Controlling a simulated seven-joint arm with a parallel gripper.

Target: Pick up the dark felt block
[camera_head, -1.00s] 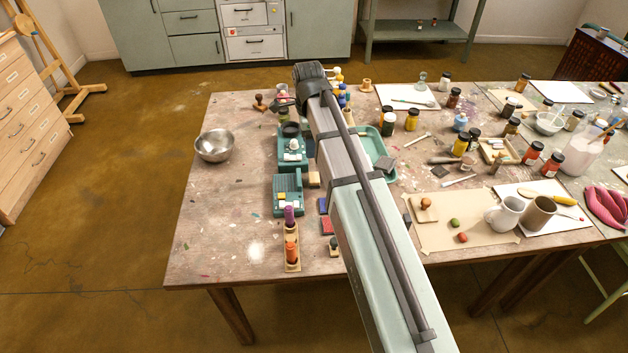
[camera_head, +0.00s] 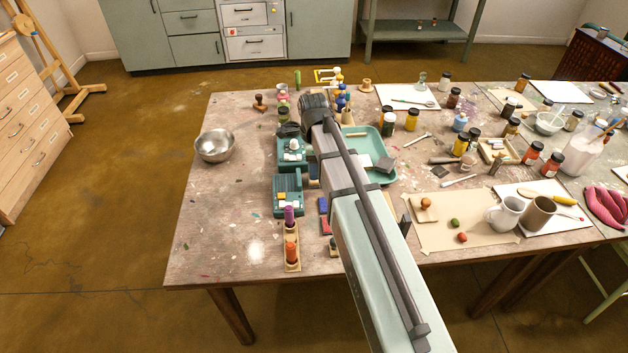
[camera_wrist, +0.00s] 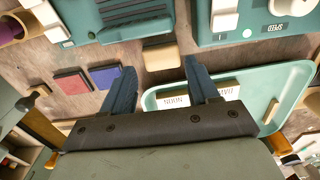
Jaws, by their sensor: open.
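My gripper (camera_wrist: 161,68) is open and empty, with two blue fingers. In the wrist view its tips point toward a small tan block (camera_wrist: 160,55), which shows between and just beyond them. In the head view my arm hides most of the gripper, which is left of the dark block.
Green machines (camera_head: 288,190) stand left of my arm. Red (camera_wrist: 72,82) and blue (camera_wrist: 106,76) pads lie left of the fingers in the wrist view. Jars and mugs (camera_head: 504,213) fill the right. A steel bowl (camera_head: 214,146) stands on the clearer left side.

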